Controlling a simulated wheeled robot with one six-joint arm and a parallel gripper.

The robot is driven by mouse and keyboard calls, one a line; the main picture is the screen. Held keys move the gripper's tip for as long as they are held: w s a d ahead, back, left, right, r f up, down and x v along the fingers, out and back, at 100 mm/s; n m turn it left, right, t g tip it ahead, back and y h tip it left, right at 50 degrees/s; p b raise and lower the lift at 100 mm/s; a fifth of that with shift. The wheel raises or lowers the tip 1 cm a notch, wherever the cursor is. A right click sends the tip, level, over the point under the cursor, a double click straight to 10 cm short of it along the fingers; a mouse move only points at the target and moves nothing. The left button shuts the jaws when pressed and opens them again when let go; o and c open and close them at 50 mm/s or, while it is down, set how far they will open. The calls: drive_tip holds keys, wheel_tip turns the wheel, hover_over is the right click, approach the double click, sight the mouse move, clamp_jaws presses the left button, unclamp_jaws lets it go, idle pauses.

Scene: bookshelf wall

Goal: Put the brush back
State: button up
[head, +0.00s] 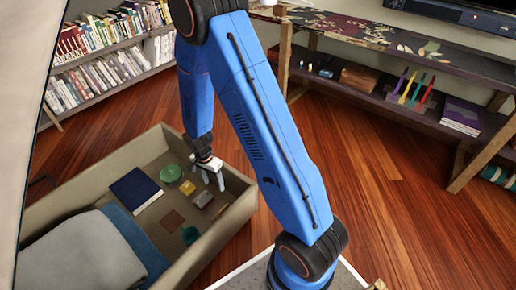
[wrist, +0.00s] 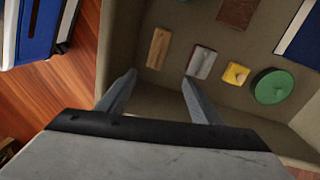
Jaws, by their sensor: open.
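My gripper (head: 213,181) is open and empty, above the right side of a beige open box. In the wrist view, its two fingers (wrist: 159,78) are spread, with only the box wall and floor between them. A slim tan wooden piece (wrist: 157,48) lies on the box floor just beyond the fingertips. I cannot tell for sure which of these is the brush; no bristles are clear.
The box (head: 237,214) also holds a yellow block (head: 187,187), a green disc (head: 171,173), a brown square (head: 172,221), a dark blue book (head: 135,190) and grey-blue cloth (head: 85,250). A low shelf (head: 370,93) with colourful slim items (head: 413,88) stands right. Wooden floor between is clear.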

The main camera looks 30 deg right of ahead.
drive_tip(key=s+d+r+n+t, duration=0.2)
drive_tip(key=s+r+n, duration=0.15)
drive_tip(key=r, duration=1.05)
drive_tip(key=s+d+r+n+t, duration=0.1)
drive_tip(key=s+d+r+n, duration=0.2)
drive_tip(key=r, duration=1)
drive_tip(key=s+d+r+n+t, duration=0.1)
drive_tip(key=s+r+n, duration=0.2)
drive_tip(key=s+r, duration=0.3)
drive_tip(key=s+d+r+n+t, duration=0.1)
drive_tip(key=s+r+n, duration=0.2)
drive_tip(key=s+r, duration=0.4)
drive_tip(key=shift+s+r+t, duration=0.15)
drive_tip(key=shift+s+t, duration=0.25)
drive_tip(key=shift+s, duration=3.1)
